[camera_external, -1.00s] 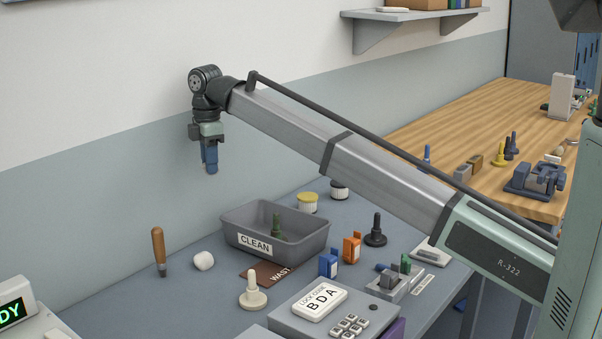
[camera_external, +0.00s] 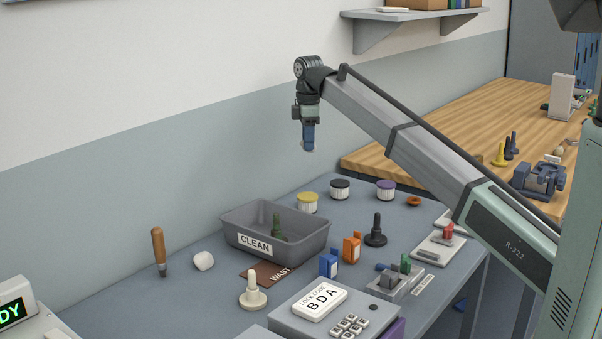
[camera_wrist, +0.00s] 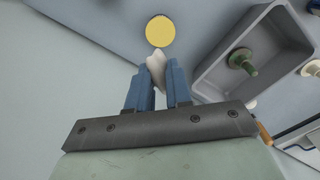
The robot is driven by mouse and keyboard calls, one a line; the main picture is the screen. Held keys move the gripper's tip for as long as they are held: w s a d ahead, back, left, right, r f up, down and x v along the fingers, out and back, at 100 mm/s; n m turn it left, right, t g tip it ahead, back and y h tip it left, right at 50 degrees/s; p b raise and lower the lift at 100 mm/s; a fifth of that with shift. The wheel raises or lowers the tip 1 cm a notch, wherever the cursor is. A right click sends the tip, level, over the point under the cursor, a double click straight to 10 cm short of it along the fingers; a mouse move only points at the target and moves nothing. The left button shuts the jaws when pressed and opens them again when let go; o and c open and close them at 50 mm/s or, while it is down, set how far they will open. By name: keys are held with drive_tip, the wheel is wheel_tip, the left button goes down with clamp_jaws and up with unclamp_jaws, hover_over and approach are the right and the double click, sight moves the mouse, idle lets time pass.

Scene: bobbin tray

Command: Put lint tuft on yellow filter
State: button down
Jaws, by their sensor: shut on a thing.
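My gripper (camera_external: 308,146) is high above the bench, roughly over the yellow filter in the picture, with its blue fingers pointing down. In the wrist view my gripper (camera_wrist: 157,78) is shut on a small off-white lint tuft (camera_wrist: 156,66), which sticks out past the fingertips. The tuft is barely visible in the external view. The yellow filter (camera_external: 308,203), a white cylinder with a yellow top, stands behind the grey bin. In the wrist view the yellow filter (camera_wrist: 160,31) lies just beyond the tuft, with a clear gap in height in the external view.
The grey CLEAN bin (camera_external: 232,220) holds a green bobbin (camera_external: 277,228). A black-topped filter (camera_external: 340,188) and a purple-topped filter (camera_external: 386,189) stand right of the yellow one. A white ball (camera_external: 203,261) and a wooden-handled tool (camera_external: 158,248) are at left.

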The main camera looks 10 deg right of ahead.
sight(308, 196)
drive_tip(key=shift+f, duration=6.75)
drive_tip(key=shift+f, duration=0.15)
drive_tip(key=c, duration=1)
unclamp_jaws()
drive_tip(key=shift+c, duration=0.2)
wheel_tip(308, 196, up, 12)
drive_tip(key=shift+r, duration=0.15)
